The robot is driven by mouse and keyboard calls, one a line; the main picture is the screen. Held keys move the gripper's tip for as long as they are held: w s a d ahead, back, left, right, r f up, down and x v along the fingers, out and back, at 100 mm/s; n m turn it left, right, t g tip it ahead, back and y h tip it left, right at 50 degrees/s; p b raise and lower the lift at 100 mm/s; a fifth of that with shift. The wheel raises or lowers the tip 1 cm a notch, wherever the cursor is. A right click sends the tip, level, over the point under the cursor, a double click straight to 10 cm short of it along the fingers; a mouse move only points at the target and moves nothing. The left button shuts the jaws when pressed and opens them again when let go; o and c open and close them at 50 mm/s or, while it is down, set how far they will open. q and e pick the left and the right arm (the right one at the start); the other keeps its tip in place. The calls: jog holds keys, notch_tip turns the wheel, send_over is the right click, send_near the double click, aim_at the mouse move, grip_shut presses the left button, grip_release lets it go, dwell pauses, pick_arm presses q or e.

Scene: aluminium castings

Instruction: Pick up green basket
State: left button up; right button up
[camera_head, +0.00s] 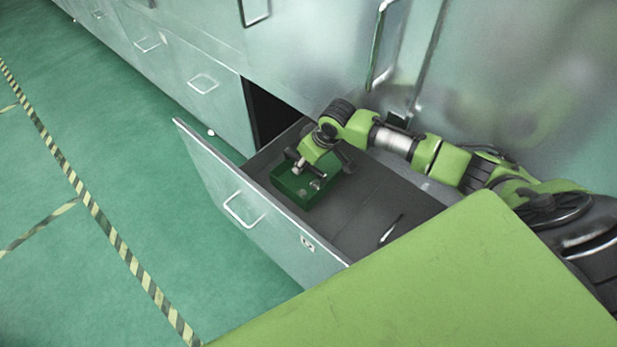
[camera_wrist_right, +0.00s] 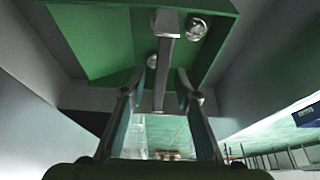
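The green basket (camera_head: 292,192) sits in the open drawer, near its left end. Small shiny parts lie inside it. In the right wrist view the basket (camera_wrist_right: 98,38) fills the top, with a grey bar, apparently its handle (camera_wrist_right: 166,52), running down between my fingers. My right gripper (camera_head: 307,168) is over the basket. Its fingers (camera_wrist_right: 157,85) are apart on either side of the bar, with visible gaps, so it looks open. The gripper partly hides the basket in the head view. My left gripper is not in view.
The open drawer (camera_head: 375,205) holds a thin dark object (camera_head: 391,228) at its right. Metal cabinets with closed drawers (camera_head: 205,85) stand behind. A green surface (camera_head: 430,290) fills the lower right. Floor with striped tape (camera_head: 100,215) is clear at left.

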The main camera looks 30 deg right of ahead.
jog(key=shift+f+p, duration=0.2)
jog(key=shift+p, duration=0.1)
dwell(0.6)
jog(key=shift+r, duration=0.1)
grip_shut()
